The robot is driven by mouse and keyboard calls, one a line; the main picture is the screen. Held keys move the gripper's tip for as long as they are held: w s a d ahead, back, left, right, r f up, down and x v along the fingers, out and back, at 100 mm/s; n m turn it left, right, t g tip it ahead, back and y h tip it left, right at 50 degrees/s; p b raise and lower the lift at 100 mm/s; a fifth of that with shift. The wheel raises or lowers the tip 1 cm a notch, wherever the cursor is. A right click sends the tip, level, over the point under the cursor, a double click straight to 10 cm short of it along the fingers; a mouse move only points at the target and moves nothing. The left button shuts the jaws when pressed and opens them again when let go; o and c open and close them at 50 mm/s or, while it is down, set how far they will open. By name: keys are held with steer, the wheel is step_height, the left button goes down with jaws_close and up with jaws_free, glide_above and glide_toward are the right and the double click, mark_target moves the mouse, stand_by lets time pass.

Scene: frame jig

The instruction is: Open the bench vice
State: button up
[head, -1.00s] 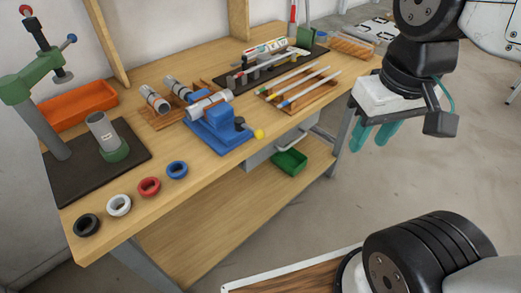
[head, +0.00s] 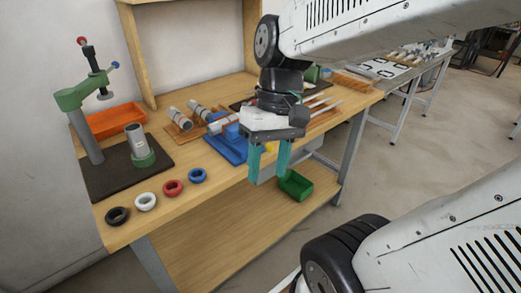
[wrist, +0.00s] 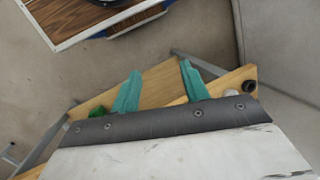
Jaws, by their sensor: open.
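The blue bench vice (head: 224,149) stands near the front edge of the wooden workbench (head: 215,202). A light grey cylinder (head: 219,125) lies across its top at the jaws. The yellow knob (head: 269,148) of the vice handle shows between my fingers. My gripper (head: 269,176) points down with its two teal fingers apart and empty. In the head view it overlaps the right side of the vice and hides part of it; I cannot tell the distance between them. In the wrist view my gripper (wrist: 160,71) is open over the bench's front area, and no vice shows.
Black, white, red (head: 173,188) and blue (head: 197,175) rings lie along the front edge. A green press (head: 90,135) stands left, with an orange tray (head: 117,119) behind. A green bin (head: 295,185) sits below right. Another table (head: 410,75) stands at back right.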

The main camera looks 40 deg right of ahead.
steer(key=w+d+f+m+y, duration=0.3)
steer(key=w+y, duration=0.2)
steer(key=y, duration=0.1)
steer(key=m+t+y, duration=0.6)
steer(key=m+t, duration=0.2)
steer(key=t, duration=0.3)
glide_toward(269, 146)
steer(key=w+a+f, duration=0.1)
steer(key=w+f, duration=0.1)
steer(key=x, duration=0.7)
steer(key=shift+w+a+r, duration=0.15)
steer(key=shift+a+r, duration=0.2)
steer(key=shift+a, duration=0.05)
steer(key=shift+c, duration=0.4)
jaws_close()
steer(key=shift+y, duration=0.3)
